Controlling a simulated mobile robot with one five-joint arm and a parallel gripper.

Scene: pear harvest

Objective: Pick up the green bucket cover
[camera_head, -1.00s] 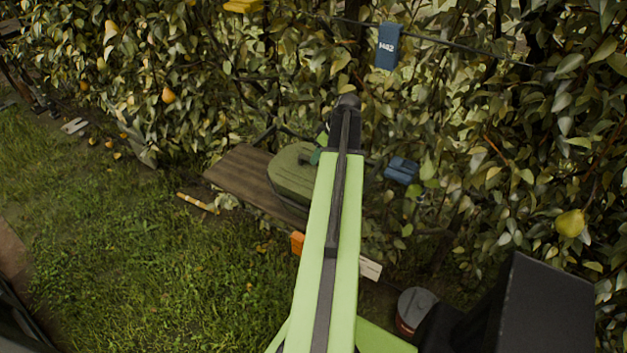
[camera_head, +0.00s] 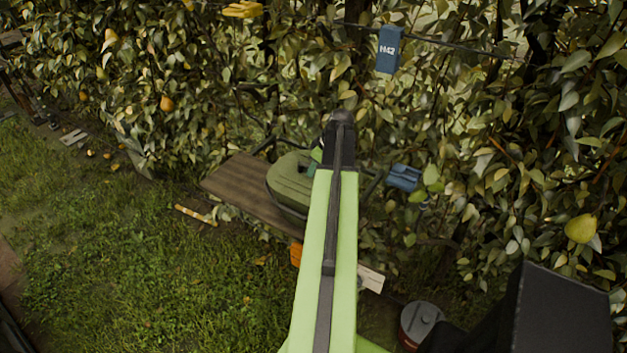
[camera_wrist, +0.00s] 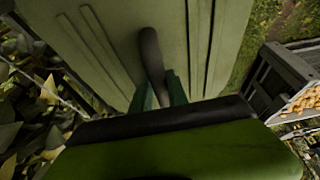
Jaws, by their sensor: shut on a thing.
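The green bucket cover (camera_head: 285,187) shows beside my arm in the head view, over the near right part of a wooden plank. In the wrist view the cover (camera_wrist: 105,35) fills the upper middle as a ribbed green panel. Its dark handle (camera_wrist: 151,50) stands between my fingers. My gripper (camera_wrist: 161,88) is shut on this handle. In the head view my arm hides the cover's right part and most of the gripper. I cannot tell whether the cover is clear of what lies under it.
The wooden plank (camera_head: 238,182) extends left of the cover. Dense leafy branches stand behind, with a blue tag box (camera_head: 388,50) and a blue object (camera_head: 404,177) to the right. A lidded bucket (camera_head: 420,322) stands low right. A fruit-filled crate (camera_wrist: 283,80) shows in the wrist view. Grass at left is open.

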